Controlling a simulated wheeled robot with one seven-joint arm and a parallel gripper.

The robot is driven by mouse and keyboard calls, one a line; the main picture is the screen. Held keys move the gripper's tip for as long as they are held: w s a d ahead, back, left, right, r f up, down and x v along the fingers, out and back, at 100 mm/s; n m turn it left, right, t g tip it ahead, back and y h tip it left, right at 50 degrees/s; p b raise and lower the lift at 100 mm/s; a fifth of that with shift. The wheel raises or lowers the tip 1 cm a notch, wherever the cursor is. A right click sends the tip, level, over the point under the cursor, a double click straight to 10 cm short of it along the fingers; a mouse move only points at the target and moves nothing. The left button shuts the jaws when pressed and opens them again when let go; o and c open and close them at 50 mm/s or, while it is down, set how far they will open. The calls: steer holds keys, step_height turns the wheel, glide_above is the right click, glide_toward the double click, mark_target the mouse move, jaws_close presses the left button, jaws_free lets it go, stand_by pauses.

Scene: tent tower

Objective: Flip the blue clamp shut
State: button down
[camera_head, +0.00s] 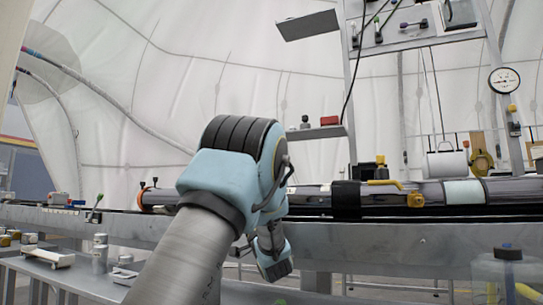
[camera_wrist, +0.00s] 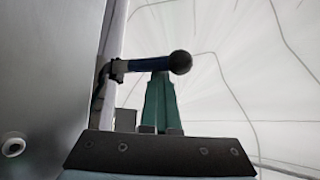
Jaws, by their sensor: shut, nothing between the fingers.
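The blue clamp's handle (camera_wrist: 146,65) shows in the wrist view as a short, nearly level blue lever. It has a black ball knob (camera_wrist: 180,62) at its right end and a dark bracket at its left end. My gripper (camera_wrist: 160,80) has its green fingers shut and empty, pointing up at the handle. The fingertips lie just under the lever, close to the knob; I cannot tell whether they touch it. In the head view my arm covers this area, and I cannot make out the clamp or the fingers there.
A grey metal surface (camera_wrist: 45,70) fills the left of the wrist view. In the head view a long metal rail (camera_head: 400,235) carries a dark tube (camera_head: 460,193) with a yellow-handled valve (camera_head: 412,199). A small shelf (camera_head: 313,133) stands above. White tent fabric lies behind.

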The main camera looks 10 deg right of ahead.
steer(key=shift+w+a+f, duration=0.1)
steer(key=shift+f, duration=0.6)
steer(key=s+d+p, duration=0.2)
steer(key=s+d, duration=0.4)
steer(key=s, duration=0.7)
steer(key=shift+f, duration=0.35)
steer(key=shift+s+r+p, duration=0.1)
steer(key=shift+r+p, duration=0.05)
steer(key=shift+p, duration=0.15)
